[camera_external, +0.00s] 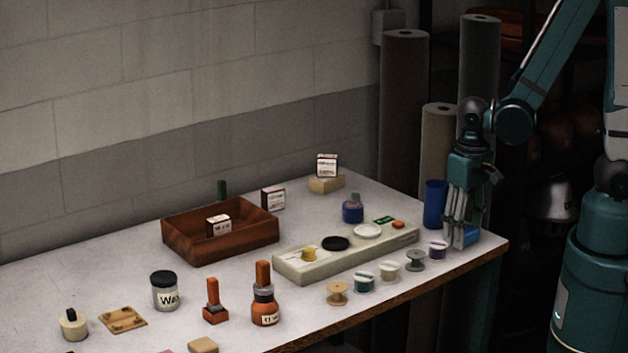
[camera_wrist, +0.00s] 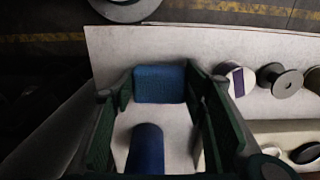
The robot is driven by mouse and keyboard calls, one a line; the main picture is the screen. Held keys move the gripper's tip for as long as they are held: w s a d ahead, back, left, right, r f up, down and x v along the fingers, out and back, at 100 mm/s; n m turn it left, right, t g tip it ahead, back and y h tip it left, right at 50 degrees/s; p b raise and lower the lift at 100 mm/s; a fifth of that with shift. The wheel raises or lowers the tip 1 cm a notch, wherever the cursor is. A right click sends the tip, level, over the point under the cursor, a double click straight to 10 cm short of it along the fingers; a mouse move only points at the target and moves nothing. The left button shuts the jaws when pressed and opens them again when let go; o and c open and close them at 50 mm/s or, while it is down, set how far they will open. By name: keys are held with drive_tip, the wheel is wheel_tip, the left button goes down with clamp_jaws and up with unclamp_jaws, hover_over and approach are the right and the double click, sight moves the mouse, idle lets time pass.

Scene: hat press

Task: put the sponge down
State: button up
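The sponge is a blue block (camera_external: 467,237) low at the right end of the table, by the front corner. It also shows in the wrist view (camera_wrist: 160,84), filling the gap between my fingertips. My gripper (camera_external: 460,236) points down and its fingers are closed against the sponge's two sides. In the wrist view my gripper (camera_wrist: 160,90) has a dark green pad on each side of the sponge. The sponge is at or just above the tabletop; I cannot tell whether it touches it.
A blue cup (camera_external: 435,204) stands close behind my gripper; it shows in the wrist view (camera_wrist: 146,150). Several thread spools, including a purple one (camera_external: 438,250), line the front left. A long pale tray (camera_external: 300,268) lies left. The table edge (camera_external: 485,254) is close by.

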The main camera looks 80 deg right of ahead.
drive_tip(key=shift+f, duration=0.15)
drive_tip(key=o, duration=0.6)
drive_tip(key=shift+r, duration=0.25)
drive_tip(key=shift+r+p, duration=1.65)
drive_tip(key=shift+r, duration=4.3)
drive_tip(key=shift+w+a+r+n+t, duration=0.5)
drive_tip(key=shift+a+r+n+t, duration=0.9)
drive_tip(key=shift+r, duration=1.25)
drive_tip(key=shift+w+a+r+n+t, duration=0.55)
drive_tip(key=shift+a+r+n+t, duration=0.8)
drive_tip(key=shift+r, duration=1.3)
drive_tip(key=shift+w+a+r+n+t, duration=0.5)
drive_tip(key=shift+a+r+n+t, duration=0.4)
drive_tip(key=shift+r+n, duration=1.3)
